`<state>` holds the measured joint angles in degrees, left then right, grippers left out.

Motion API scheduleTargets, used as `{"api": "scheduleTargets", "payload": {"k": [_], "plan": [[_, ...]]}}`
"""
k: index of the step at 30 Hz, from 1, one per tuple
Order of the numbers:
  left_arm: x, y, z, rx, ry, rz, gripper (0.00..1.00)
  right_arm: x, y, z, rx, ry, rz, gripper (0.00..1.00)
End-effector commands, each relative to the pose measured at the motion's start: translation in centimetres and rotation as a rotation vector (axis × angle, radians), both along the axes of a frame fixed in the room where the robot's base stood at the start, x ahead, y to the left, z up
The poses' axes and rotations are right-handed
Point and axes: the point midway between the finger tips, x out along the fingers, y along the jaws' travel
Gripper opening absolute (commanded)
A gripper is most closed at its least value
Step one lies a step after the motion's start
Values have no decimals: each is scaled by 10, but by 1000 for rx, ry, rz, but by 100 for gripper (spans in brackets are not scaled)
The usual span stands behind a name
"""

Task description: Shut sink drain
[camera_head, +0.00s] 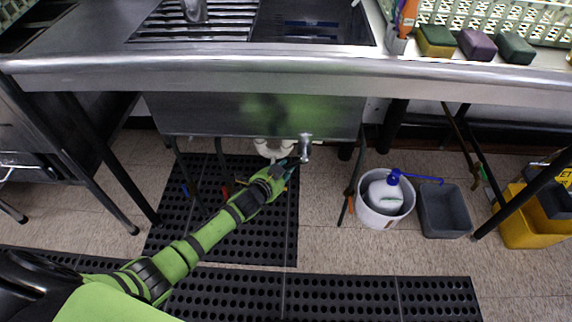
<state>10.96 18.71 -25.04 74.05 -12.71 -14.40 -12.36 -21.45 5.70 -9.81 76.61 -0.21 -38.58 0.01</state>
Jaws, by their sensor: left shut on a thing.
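The steel sink basin (200,115) hangs below the counter. Under it are a white drain pipe (273,149) and a grey metal drain fitting (305,147). My left gripper (287,166) reaches in from the lower left and is just below the pipe and fitting. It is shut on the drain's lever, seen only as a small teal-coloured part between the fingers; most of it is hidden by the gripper. Which way the lever is turned is too small to tell. My right gripper is not in view.
A white bucket (385,217) with a white, blue-topped bottle and a grey bin (443,211) stand on the floor to the right. A yellow mop bucket (522,220) is farther right. Table legs and hoses flank the basin. Several sponges lie on the counter (300,70).

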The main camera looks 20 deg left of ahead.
Motion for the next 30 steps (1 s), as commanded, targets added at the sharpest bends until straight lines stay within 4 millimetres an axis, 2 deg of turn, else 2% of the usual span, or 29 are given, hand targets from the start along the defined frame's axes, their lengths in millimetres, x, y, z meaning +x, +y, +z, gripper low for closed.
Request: {"api": "scheduleTargets", "payload": {"k": [1, 7, 13, 18, 21, 30], "plan": [[0, 2, 7, 28, 10, 1, 0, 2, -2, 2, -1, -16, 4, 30], [-2, 6, 16, 155, 47, 2, 0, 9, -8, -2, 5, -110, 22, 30], [-3, 9, 26, 302, 89, 1, 0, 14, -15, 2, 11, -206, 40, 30], [-3, 11, 33, 416, 121, 1, 0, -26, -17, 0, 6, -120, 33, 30], [-4, 13, 35, 469, 137, 1, 0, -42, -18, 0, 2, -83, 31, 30], [-3, 13, 39, 557, 160, 0, 0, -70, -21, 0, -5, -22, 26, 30]]}}
